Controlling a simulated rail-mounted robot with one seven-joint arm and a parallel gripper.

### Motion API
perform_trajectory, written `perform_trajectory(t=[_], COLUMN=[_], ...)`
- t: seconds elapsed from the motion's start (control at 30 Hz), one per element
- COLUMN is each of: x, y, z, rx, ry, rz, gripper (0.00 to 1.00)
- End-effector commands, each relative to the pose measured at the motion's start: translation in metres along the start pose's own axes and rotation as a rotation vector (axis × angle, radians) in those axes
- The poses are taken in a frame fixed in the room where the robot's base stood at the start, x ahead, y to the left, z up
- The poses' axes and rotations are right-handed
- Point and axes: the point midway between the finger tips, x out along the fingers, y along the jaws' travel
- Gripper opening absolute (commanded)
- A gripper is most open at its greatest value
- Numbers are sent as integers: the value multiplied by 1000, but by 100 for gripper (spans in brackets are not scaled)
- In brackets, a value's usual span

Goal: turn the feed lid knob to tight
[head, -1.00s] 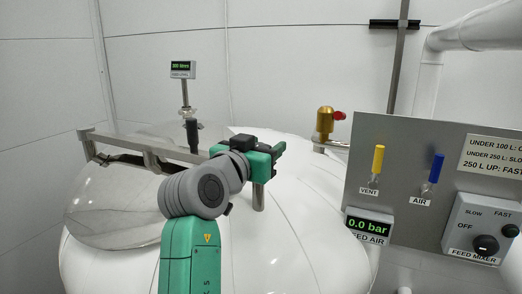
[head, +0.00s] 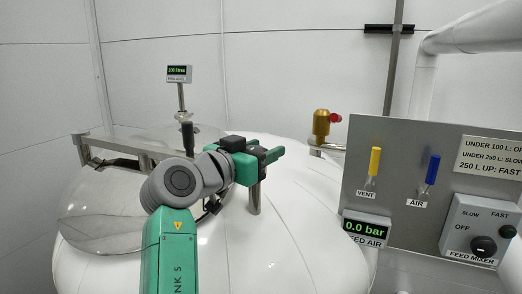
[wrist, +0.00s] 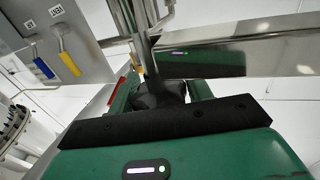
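The feed lid knob (wrist: 158,92) is black and lobed and sits on a steel post, which shows in the head view (head: 255,198) below my gripper. My gripper (wrist: 160,92) has its green fingers on both sides of the knob and looks shut on it. In the head view my gripper (head: 262,160) lies level at the right end of the lid's steel bar and hides most of the knob. The round feed lid (head: 100,215) lies under this bar (head: 110,146) on the white tank.
A grey panel (head: 400,140) at right carries a yellow vent handle (head: 375,160), a blue air handle (head: 432,170), a gauge reading 0.0 bar (head: 366,228) and a feed mixer dial (head: 484,246). A brass valve (head: 321,122) stands behind. A level display (head: 178,73) stands at back left.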

Motion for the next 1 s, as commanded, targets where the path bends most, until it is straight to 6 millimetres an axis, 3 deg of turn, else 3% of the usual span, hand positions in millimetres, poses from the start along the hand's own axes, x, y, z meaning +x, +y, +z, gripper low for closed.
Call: perform_trajectory(t=[0.03, 0.1, 0.37, 0.73, 1.0], x=[0, 0, -1, -65, -78], y=[0, 0, 0, -1, 0], z=[1, 1, 1, 4, 1], rx=[-1, -1, 0, 0, -1], ry=[-2, -1, 0, 0, -2], rz=[0, 0, -1, -2, 0], gripper=[59, 70, 70, 70, 70])
